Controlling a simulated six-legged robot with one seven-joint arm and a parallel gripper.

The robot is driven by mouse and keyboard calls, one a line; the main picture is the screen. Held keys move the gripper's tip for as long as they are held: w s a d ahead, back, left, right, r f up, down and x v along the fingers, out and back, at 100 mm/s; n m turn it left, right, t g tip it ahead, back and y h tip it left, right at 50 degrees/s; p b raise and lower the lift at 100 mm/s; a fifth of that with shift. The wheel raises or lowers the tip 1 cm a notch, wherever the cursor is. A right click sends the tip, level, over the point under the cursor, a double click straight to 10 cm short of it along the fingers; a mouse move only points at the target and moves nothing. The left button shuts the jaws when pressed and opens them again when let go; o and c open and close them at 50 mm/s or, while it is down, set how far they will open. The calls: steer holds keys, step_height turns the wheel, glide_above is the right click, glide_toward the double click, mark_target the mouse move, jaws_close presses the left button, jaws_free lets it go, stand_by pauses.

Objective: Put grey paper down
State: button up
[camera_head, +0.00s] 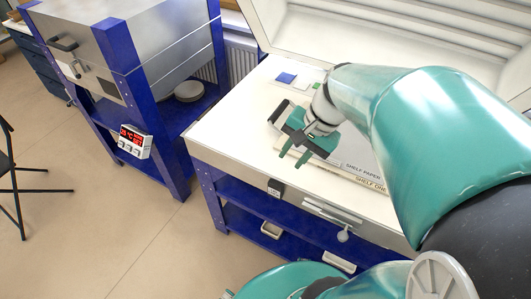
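A light grey sheet marked "SHELF PAPER" (362,168) lies at the right part of the white kiln bed, partly hidden behind my arm. It rests over a pale board marked "SHELF ONE" (369,182), whose front edge shows. My gripper (294,156) is over the bed, to the left of the printed labels. Its two teal fingers are apart, with nothing visible between them. I cannot tell how high the fingertips are above the bed, and the gripper body hides part of the sheet's left side.
Small blue (286,78), white and green pieces lie at the back of the bed. The kiln's raised lid (390,40) stands behind. A blue-framed steel kiln (140,50) with a red-lit controller (131,141) stands left. The bed's front left is clear.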

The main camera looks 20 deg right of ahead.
steer(key=s+a+r+n+t+h, duration=0.3)
steer(key=a+r+n, duration=0.3)
steer(key=a+n, duration=0.2)
steer(key=shift+s+a+r+n+t+h, duration=0.25)
steer(key=shift+s+n+h, duration=0.35)
steer(key=shift+n, duration=0.4)
